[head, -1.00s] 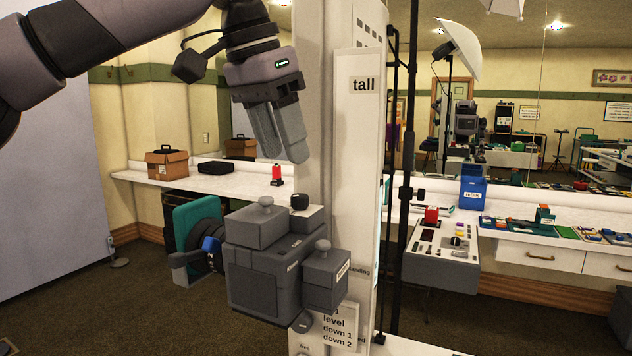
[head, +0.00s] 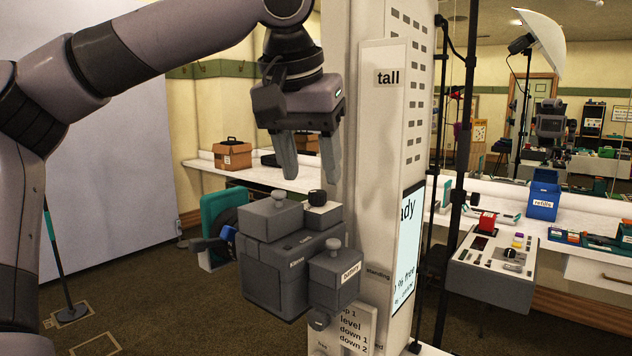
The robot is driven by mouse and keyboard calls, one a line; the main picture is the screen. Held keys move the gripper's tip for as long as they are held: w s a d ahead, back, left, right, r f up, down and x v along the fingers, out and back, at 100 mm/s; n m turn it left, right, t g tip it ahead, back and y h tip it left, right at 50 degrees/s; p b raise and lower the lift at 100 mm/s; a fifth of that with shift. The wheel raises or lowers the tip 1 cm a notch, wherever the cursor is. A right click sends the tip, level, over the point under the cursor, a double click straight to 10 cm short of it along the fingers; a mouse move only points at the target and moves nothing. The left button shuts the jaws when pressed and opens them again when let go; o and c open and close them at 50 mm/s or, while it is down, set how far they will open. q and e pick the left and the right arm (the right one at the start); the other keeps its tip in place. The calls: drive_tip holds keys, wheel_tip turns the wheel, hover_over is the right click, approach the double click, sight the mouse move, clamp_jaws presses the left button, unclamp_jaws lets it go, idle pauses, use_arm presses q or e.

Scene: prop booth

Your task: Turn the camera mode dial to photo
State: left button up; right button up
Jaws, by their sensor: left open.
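The dark grey camera (head: 275,275) is mounted on the side of the tall white post. Its mode dial looks to be the small black knob (head: 317,198) on a light plate on top. The mode marks are too small to read. My left gripper (head: 310,178) points down just above the knob. Its two grey fingers are apart, with nothing between them, and its tips look clear of the knob. My right gripper is not in view.
A grey round-knobbed block (head: 269,217) sits on the camera beside the dial, and a "battery" block (head: 336,277) is at its right. The post (head: 379,150) with a "tall" label stands close to the right of the gripper. A control box (head: 490,265) is farther right.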

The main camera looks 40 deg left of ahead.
sight(316, 191)
use_arm(q)
drive_tip(key=shift+x, duration=1.65)
clamp_jaws()
drive_tip(key=shift+m, duration=0.3)
drive_tip(key=shift+a+m+t+h, duration=0.15)
drive_tip(key=shift+m+h, duration=0.4)
drive_tip(key=shift+m, duration=0.75)
drive_tip(key=shift+a+m+t+h, duration=0.15)
drive_tip(key=shift+m+h, duration=0.4)
drive_tip(key=shift+m, duration=0.75)
drive_tip(key=shift+d, duration=0.1)
unclamp_jaws()
drive_tip(key=shift+r, duration=0.1)
